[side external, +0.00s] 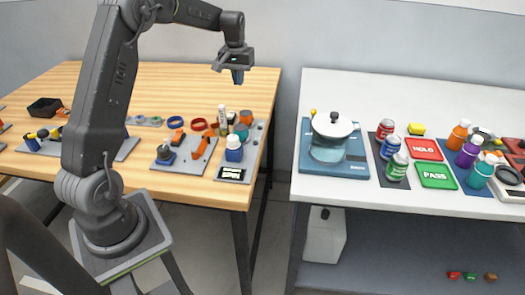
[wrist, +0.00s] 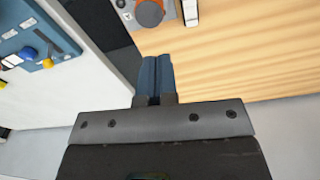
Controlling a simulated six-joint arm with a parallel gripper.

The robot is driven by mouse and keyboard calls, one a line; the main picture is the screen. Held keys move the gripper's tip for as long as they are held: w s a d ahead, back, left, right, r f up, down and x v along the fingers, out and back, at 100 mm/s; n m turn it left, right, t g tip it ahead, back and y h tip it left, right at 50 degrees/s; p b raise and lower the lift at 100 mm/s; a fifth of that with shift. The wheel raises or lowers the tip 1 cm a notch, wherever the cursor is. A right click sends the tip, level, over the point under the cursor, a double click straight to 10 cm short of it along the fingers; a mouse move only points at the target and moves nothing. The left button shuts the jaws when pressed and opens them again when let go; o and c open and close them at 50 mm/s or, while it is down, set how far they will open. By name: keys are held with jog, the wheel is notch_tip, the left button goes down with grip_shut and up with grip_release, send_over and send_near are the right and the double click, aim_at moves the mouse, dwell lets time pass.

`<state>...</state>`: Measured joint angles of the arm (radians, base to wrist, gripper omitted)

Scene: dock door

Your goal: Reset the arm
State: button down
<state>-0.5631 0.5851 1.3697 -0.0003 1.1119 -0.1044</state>
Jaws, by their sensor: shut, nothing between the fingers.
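My gripper (side external: 238,76) is raised above the back right part of the wooden table (side external: 205,82) in the side external view, with its fingers pointing down. In the wrist view my gripper (wrist: 157,62) shows two blue fingers pressed together, with nothing between them. It is well clear of the objects below it.
Grey boards with bottles and rings, including a blue-and-white bottle (side external: 234,148), lie on the wooden table. A gap separates it from the white table (side external: 340,90), which holds a pot (side external: 332,125), cans (side external: 397,166), a red HOLD pad (side external: 425,149) and a green PASS pad (side external: 437,175).

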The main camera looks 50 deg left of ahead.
jog(key=s+d+r+m+t, duration=0.1)
jog(key=s+d+r, duration=0.25)
jog(key=d, duration=0.25)
jog(key=s+d+r+m+t, duration=0.1)
jog(key=s+d+r+m, duration=0.1)
jog(key=s+d+r, duration=0.3)
jog(key=s+d+r+m, duration=0.1)
jog(key=d+r, duration=0.1)
jog(key=d, duration=0.5)
jog(key=s+d+f+m+t, duration=0.1)
jog(key=s+d, duration=0.4)
jog(key=s, duration=0.3)
jog(key=s+d+f+m+t, duration=0.1)
jog(key=s+d+m+t, duration=0.1)
jog(key=s+d, duration=0.3)
jog(key=s, duration=0.3)
jog(key=shift+s+d+m, duration=0.3)
jog(key=shift+s, duration=0.1)
